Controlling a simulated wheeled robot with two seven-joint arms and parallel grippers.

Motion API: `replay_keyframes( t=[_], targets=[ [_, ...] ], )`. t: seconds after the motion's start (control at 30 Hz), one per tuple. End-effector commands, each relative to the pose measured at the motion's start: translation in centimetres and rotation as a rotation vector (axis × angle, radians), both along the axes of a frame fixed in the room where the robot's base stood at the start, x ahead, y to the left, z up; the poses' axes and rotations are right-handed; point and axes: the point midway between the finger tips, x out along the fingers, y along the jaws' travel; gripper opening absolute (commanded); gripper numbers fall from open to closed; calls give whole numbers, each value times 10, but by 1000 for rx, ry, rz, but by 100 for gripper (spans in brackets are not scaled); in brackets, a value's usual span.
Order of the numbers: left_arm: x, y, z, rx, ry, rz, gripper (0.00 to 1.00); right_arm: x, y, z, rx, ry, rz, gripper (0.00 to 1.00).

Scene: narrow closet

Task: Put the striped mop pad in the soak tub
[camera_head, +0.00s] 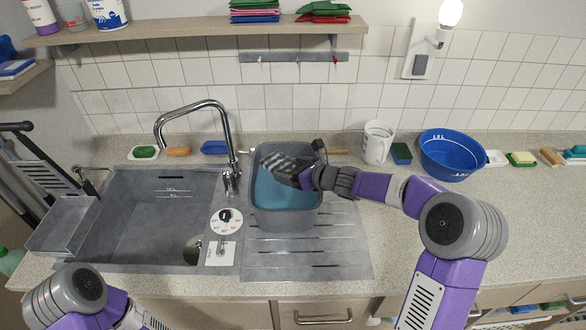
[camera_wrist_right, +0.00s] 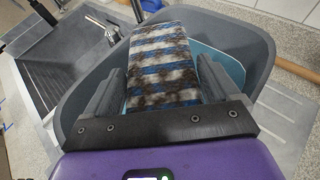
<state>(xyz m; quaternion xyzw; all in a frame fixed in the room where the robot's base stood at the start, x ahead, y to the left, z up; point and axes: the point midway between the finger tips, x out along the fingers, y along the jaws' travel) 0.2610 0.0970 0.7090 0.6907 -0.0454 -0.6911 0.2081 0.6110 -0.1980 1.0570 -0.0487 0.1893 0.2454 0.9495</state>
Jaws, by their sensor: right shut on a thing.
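The soak tub (camera_head: 286,222) is a grey tub with blue-green liquid inside, standing on the drainboard right of the sink. Its rim also shows in the right wrist view (camera_wrist_right: 262,62). My right gripper (camera_head: 308,177) is shut on the striped mop pad (camera_head: 288,168) and holds it over the tub's opening. In the right wrist view the pad (camera_wrist_right: 162,68) shows blue, brown and white bands between the two fingers (camera_wrist_right: 162,90). I cannot tell whether the pad touches the liquid. My left arm shows at the bottom left, but its gripper is out of view.
A grey sink (camera_head: 140,215) with a tall faucet (camera_head: 225,135) stands left of the tub. A white jug (camera_head: 378,142), a sponge (camera_head: 401,153) and a blue basin (camera_head: 450,155) stand to the right. The front right counter is clear.

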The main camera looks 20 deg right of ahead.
Motion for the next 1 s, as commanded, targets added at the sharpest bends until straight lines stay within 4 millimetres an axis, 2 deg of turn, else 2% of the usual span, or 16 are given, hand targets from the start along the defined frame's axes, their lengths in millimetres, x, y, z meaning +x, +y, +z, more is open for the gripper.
replay_keyframes(
  t=[0.03,0.13,0.47,0.5,0.53,1.0],
  targets=[
    [0,0,-8,0,0,0,0,0,0,-9,1,0,0,59],
    [0,0,-13,0,0,0,0,0,0,-14,0,0,-1,59],
    [0,0,-13,0,0,0,0,0,0,-15,0,-1,-1,59],
    [0,0,-13,0,0,0,0,0,0,-15,0,0,-1,93],
    [0,0,-13,0,0,0,0,0,0,-15,0,0,-1,98],
    [0,0,-13,0,0,0,0,0,0,-15,0,0,-1,100]
  ],
)
